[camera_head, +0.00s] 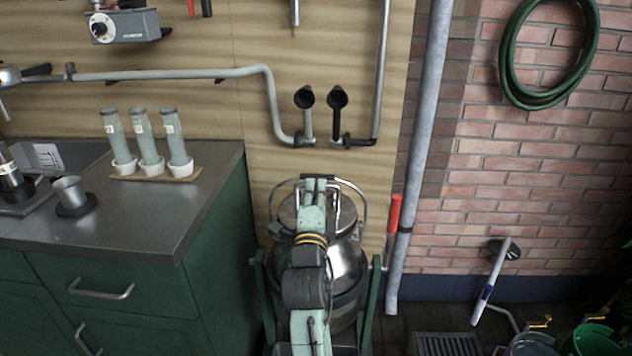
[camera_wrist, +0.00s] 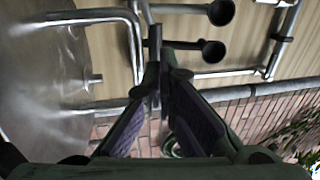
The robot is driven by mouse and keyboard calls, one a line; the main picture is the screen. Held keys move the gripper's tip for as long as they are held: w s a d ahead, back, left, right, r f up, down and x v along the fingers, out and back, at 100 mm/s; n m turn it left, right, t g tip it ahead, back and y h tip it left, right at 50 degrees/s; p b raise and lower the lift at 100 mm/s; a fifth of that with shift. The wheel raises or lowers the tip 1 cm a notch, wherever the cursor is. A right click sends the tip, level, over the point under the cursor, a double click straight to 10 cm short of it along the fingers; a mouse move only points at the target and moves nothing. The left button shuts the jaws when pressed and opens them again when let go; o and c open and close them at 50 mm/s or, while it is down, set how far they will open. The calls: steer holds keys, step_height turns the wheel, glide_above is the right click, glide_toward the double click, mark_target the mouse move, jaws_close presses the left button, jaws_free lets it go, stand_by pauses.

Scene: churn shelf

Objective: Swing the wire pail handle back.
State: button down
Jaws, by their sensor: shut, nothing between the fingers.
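At the lower right of the head view stand a grey pail (camera_head: 532,346) and a green pail (camera_head: 594,342), both cut off by the frame. A thin grey wire (camera_head: 505,318) arcs by the grey pail and looks like its handle. My gripper (camera_head: 317,188) is far to the left of the pails, over the top of a steel churn (camera_head: 345,262), with its fingers shut and empty. In the wrist view the fingers (camera_wrist: 160,78) meet beside the churn lid and its bar handles (camera_wrist: 85,16). I cannot tell whether they touch the churn.
A pipe (camera_head: 418,150) and a red-gripped lever (camera_head: 394,214) stand between the churn and the brick wall. A counter (camera_head: 160,205) with several tubes is at left. A hose (camera_head: 510,65) hangs at upper right.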

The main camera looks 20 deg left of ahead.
steer(key=shift+w+a+r, duration=0.1)
steer(key=shift+w, duration=0.4)
steer(key=shift+b+x, duration=0.3)
steer(key=shift+x, duration=0.65)
